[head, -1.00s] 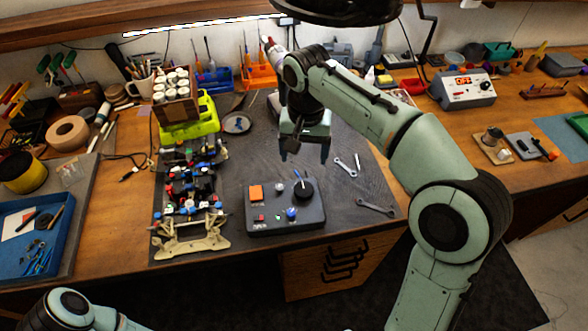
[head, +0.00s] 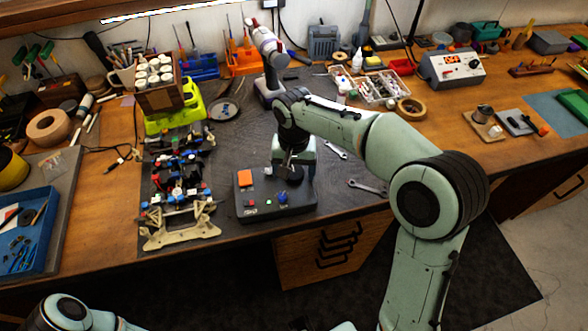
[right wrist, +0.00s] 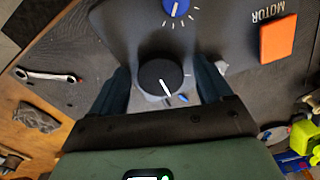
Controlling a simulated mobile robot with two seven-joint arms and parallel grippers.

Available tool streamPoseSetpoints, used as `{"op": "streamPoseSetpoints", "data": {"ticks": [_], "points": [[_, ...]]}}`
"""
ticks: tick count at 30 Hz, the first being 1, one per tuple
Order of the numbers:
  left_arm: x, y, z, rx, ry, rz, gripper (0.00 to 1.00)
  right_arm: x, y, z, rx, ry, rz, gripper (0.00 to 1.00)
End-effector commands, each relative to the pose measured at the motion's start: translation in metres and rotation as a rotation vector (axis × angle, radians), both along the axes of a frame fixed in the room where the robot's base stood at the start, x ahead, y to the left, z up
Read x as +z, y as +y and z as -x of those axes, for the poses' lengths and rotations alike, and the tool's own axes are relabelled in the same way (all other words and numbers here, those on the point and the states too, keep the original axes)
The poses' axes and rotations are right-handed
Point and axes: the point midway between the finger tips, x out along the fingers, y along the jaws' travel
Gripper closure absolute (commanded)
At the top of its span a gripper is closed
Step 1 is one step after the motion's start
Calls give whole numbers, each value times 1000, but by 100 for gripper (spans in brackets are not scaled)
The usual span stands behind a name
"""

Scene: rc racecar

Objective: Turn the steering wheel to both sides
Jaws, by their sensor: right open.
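The grey control box (head: 246,206) stands on the dark mat, with an orange button (head: 245,177) labelled MOTOR and a blue knob (head: 282,198). Its large black knob with a white pointer line (right wrist: 158,74), which I take as the steering wheel, is mostly hidden by my gripper in the head view. My right gripper (head: 293,172) is open and points down over the box. In the right wrist view its fingers stand on either side of the black knob, with a gap visible. The RC car chassis (head: 180,190) lies left of the box. My left gripper is out of view.
Wrenches (head: 366,187) lie right of the box. A box of white-capped bottles (head: 158,88) on a lime-green stand is behind the chassis. A purple-grey tool (head: 267,50) stands upright at the back. A parts tray (head: 381,90) and tape roll (head: 411,108) are behind my right arm.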

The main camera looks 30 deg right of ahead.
Motion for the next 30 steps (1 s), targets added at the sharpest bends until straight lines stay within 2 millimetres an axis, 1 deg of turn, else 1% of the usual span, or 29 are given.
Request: {"op": "streamPoseSetpoints", "data": {"ticks": [5, 6, 8, 9, 10, 20, 26, 30], "points": [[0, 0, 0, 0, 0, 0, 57, 0, 0, 0, 0, 0, 0, 21], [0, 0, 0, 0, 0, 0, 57, 0, 0, 0, 0, 0, 0, 34], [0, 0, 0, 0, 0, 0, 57, 0, 0, 0, 0, 0, 0, 54], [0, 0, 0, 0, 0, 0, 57, 0, 0, 0, 0, 0, 0, 67], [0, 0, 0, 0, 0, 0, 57, 0, 0, 0, 0, 0, 0, 76], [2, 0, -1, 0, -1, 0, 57, 1, 0, 0, 31, 0, 0, 77], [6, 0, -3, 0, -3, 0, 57, 1, -1, 0, 131, 1, 0, 77], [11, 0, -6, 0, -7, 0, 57, 2, -1, 0, 240, 0, 0, 77]]}}
